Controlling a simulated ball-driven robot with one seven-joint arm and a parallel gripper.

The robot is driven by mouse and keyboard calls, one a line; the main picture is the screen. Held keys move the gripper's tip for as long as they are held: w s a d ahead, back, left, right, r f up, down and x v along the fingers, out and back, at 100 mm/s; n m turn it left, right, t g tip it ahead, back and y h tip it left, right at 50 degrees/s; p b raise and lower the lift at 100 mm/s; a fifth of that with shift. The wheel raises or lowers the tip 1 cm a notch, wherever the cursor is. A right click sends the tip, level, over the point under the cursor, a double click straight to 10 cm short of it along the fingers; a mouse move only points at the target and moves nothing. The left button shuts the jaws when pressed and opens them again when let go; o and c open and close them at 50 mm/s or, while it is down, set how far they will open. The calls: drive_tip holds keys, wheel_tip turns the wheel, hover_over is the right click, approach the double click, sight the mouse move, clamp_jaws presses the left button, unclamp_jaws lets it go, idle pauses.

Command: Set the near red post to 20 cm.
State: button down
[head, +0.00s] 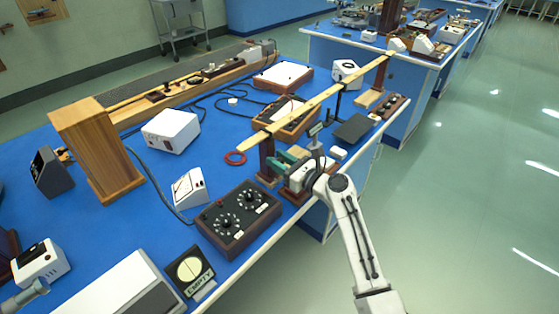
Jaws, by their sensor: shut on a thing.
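The near red post (266,153) is a dark reddish-brown upright under the near end of the long yellow wooden rule (322,97). Its foot stands on the blue bench, close to the front edge. My gripper (279,162) reaches in from the right at the post's height, with its greenish fingers shut on the post. The fingertips and the contact are small and partly hidden by the wrist. The rule's scale marks are too small to read.
A black dial box (238,218) stands close to the left of the post. A thin dark stand (338,104) is under the rule farther back. A dark flat plate (352,130) lies right of my gripper. The floor to the right is clear.

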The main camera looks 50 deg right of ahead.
drive_tip(key=shift+d, duration=0.1)
drive_tip(key=d+b, duration=0.2)
drive_tip(key=d, duration=0.7)
drive_tip(key=shift+w+d, duration=0.15)
drive_tip(key=shift+d, duration=0.2)
drive_tip(key=c, duration=0.9)
unclamp_jaws()
drive_tip(key=s, duration=1.1)
drive_tip(key=shift+d+b, duration=0.25)
drive_tip(key=shift+b, duration=0.05)
drive_tip(key=shift+w, duration=0.1)
